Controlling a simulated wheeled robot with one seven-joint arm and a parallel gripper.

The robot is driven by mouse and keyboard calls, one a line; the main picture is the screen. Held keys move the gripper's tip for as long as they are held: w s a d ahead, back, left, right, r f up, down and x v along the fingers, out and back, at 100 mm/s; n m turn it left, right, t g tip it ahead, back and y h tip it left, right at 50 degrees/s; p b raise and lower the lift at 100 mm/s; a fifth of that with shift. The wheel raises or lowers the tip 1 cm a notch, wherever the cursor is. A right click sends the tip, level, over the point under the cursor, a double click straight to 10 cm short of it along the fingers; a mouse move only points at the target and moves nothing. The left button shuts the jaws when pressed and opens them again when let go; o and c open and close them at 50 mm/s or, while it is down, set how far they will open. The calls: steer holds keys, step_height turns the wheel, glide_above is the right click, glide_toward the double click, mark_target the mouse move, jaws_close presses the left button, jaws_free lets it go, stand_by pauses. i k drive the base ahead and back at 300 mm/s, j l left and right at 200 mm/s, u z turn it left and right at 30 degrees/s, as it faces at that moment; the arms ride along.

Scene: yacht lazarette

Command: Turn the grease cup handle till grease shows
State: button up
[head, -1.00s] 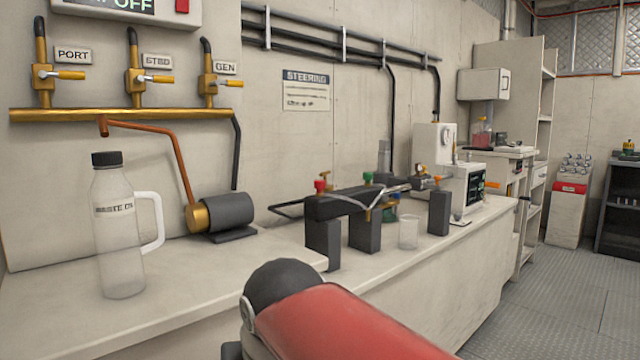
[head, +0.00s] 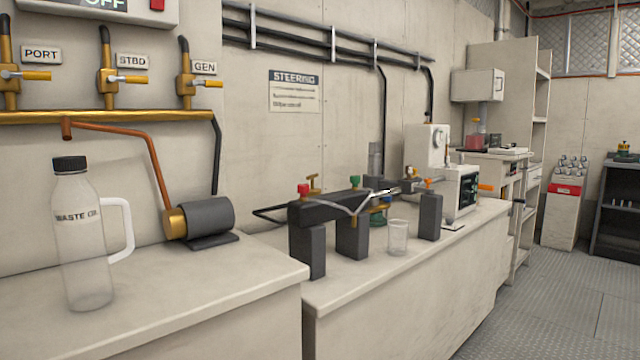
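A small brass T-shaped handle (head: 313,181) stands up behind the dark steering block (head: 330,207) on the bench; it looks like the grease cup handle, but it is too small to be sure. A red knob (head: 303,190) and a green knob (head: 354,181) sit along the same block. A bent silver bar and a brass fitting (head: 364,212) show at its front right. I cannot make out any grease. My gripper is not in view.
A clear beaker (head: 397,238) stands before the block, near the bench's front edge. The waste oil bottle (head: 82,240) and a grey motor (head: 208,218) stand on the left counter (head: 185,295). The metal floor (head: 540,310) at right is clear.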

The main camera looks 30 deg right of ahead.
mark_target(311, 177)
steer(key=l, duration=0.4)
steer(key=i+l+z, duration=0.15)
steer(key=l, duration=0.55)
steer(key=i+l+z, duration=0.15)
steer(key=l, duration=0.25)
